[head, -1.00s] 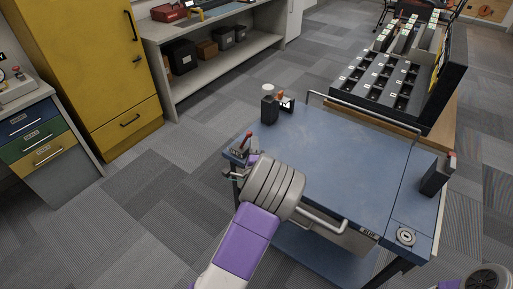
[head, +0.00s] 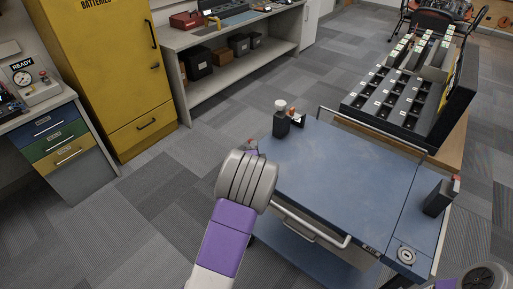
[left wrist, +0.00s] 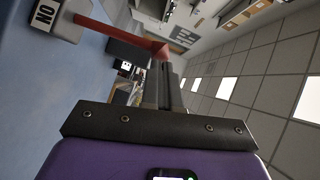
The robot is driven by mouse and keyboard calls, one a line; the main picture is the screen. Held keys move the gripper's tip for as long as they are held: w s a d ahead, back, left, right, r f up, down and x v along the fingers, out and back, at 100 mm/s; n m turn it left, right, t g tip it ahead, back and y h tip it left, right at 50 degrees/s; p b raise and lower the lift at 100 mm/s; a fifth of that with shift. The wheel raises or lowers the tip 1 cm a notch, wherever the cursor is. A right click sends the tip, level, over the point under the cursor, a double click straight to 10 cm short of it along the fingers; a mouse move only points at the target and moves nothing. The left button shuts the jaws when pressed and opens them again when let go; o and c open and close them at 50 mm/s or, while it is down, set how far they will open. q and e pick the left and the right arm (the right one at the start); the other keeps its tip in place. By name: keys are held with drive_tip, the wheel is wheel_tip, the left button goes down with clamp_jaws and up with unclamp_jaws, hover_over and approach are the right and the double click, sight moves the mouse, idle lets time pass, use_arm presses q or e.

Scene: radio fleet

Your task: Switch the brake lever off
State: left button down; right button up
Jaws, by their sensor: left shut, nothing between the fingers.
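The brake lever (left wrist: 122,36) is a red bar on a pale base plate with an "ON" label (left wrist: 44,14), at the upper left of the left wrist view. In the head view only its red top (head: 250,143) shows at the left corner of the blue cart (head: 340,180); my wrist hides the rest. My left gripper (left wrist: 160,72) is shut and empty. Its fingertips are close to the lever's red end, and I cannot tell whether they touch. In the head view its fingers are hidden behind my grey wrist.
A dark block with a red-topped part (head: 283,120) stands on the cart's back left corner, and another dark block (head: 438,198) on its right side. A slotted rack (head: 400,95) stands behind. A yellow cabinet (head: 95,75) is at the left. Grey floor is clear between.

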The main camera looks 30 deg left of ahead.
use_arm(q)
drive_tip(key=shift+w+a+r+n+g+h+p, duration=0.15)
drive_tip(key=shift+a+n+g+h, duration=0.3)
drive_tip(key=shift+a, duration=0.35)
drive_tip(key=shift+w+a+n+g+h+p, duration=0.15)
drive_tip(key=shift+a+n+h, duration=0.15)
drive_tip(key=shift+a+n, duration=0.4)
drive_tip(key=shift+w+a+r+n+g+h+p, duration=0.1)
drive_tip(key=shift+a+n+g+h, duration=0.25)
drive_tip(key=shift+a, duration=0.55)
drive_tip(key=shift+r, duration=0.1)
drive_tip(key=d+r+p, duration=0.1)
drive_tip(key=s+d+r+p, duration=0.1)
drive_tip(key=d, duration=0.1)
drive_tip(key=shift+r+p, duration=0.15)
drive_tip(key=shift+p, duration=0.15)
drive_tip(key=p+v, duration=0.1)
drive_tip(key=v, duration=0.9)
drive_tip(key=shift+f+p, duration=0.3)
drive_tip(key=shift+p, duration=0.05)
drive_tip(key=shift+s+d, duration=0.1)
drive_tip(key=shift+s, duration=0.05)
